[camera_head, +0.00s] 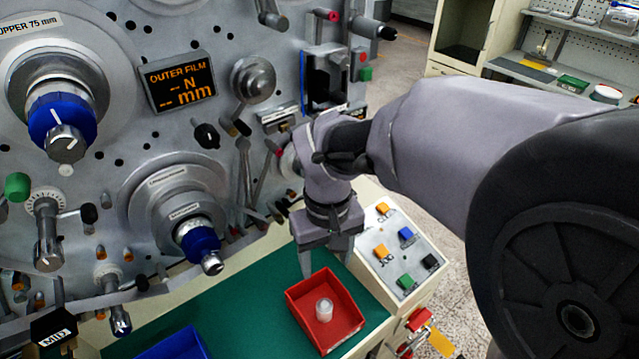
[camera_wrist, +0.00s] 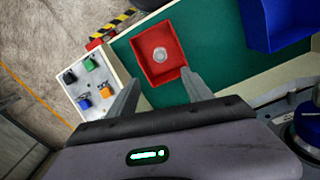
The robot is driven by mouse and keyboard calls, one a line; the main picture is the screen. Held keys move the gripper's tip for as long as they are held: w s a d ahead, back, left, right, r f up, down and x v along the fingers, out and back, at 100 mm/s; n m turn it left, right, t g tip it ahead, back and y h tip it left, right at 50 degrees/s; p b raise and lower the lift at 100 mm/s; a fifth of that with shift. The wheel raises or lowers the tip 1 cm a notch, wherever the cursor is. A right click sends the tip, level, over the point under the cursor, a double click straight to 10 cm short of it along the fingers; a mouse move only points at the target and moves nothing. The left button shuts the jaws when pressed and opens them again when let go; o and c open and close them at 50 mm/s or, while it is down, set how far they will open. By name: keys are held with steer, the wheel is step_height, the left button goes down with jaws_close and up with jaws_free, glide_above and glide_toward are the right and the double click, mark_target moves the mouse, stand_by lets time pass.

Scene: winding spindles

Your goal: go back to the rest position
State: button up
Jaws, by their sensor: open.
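My gripper (camera_head: 321,263) is open and empty above the green work surface, just behind the red bin in the head view. In the wrist view its two fingers (camera_wrist: 158,90) are spread apart, pointing toward the red bin. The red bin (camera_head: 350,333) holds a small whitish cylindrical piece (camera_head: 324,309), seen from above in the wrist view (camera_wrist: 160,54). The fingers appear apart from the piece. My arm reaches in from the right.
The winding machine panel (camera_head: 130,120) with spindles and knobs stands close on the left. A blue bin (camera_head: 180,345) is at the front. A button box (camera_head: 400,245) with coloured switches is right of the gripper. A shelf bench (camera_head: 560,75) stands far behind.

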stand_by(0.6)
steer(key=s+d+m+t+y+b, duration=0.1)
steer(key=s+d+m+t+b, duration=0.2)
steer(key=s+m+b, duration=0.1)
steer(key=s+d+f+m+t+y+b, duration=0.1)
steer(key=s+d+m+t+b, duration=0.1)
steer(key=s, duration=0.5)
steer(key=d+m+b, duration=0.1)
steer(key=m+b, duration=0.1)
steer(key=b, duration=0.1)
steer(key=shift+s+d+t+b, duration=0.15)
steer(key=shift+d+t+b, duration=0.2)
steer(key=shift+t+b, duration=0.05)
